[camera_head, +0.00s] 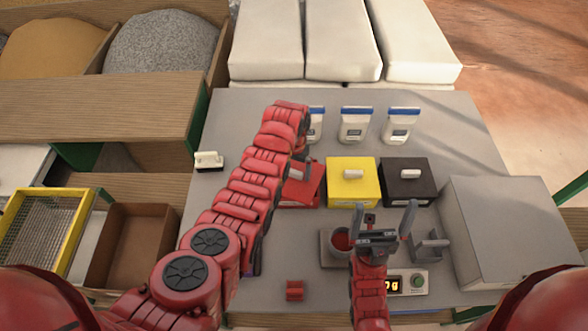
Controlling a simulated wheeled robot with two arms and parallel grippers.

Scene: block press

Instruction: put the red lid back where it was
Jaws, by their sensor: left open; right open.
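A red box (303,193) stands left of a yellow box (352,188) and a black box (407,190). A red top surface shows on it, which looks like the red lid (310,181); my arm hides part of it, so I cannot tell how squarely it sits. My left gripper (301,168) is over the red box, mostly hidden by its own arm, and open. A pale handle seems to show by it. The yellow and black boxes carry lids with white handles. My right gripper (382,215) is open and empty, between the boxes and the scale.
A cup with red contents (341,240) stands on a scale (328,258) with a lit display, partly behind my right gripper. A grey scoop-like holder (431,246), large grey box (500,235) and small red block (295,290) are nearby. White-and-blue containers (354,125) stand behind.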

